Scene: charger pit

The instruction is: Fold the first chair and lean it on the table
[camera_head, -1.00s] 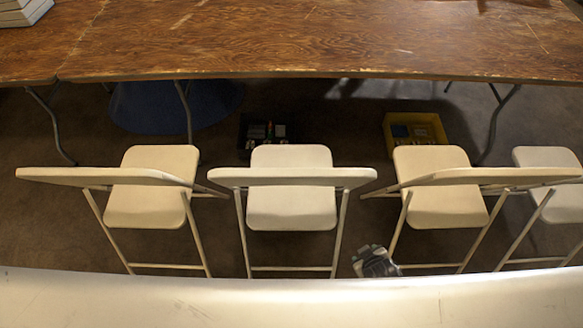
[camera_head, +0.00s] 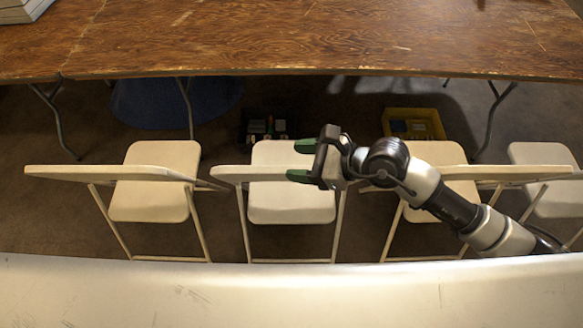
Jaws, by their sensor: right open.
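Several white folding chairs stand unfolded in a row in front of the wooden table (camera_head: 300,38). The left chair (camera_head: 152,200), the middle chair (camera_head: 290,203) and the chair to its right (camera_head: 432,152) have their backs toward me. Another chair (camera_head: 545,155) is cut off at the right edge. My right gripper (camera_head: 296,161) has green fingertips and is open and empty. In the picture it covers the right part of the middle chair's backrest; I cannot tell whether it touches. My right arm hides part of the chair to the right. My left gripper is not in view.
A white surface (camera_head: 250,295) spans the near edge. A dark box (camera_head: 250,138) and a yellow box (camera_head: 438,128) with items sit on the floor beneath the table. A round blue thing (camera_head: 160,105) lies left of them. White items (camera_head: 20,10) sit on the table's far left.

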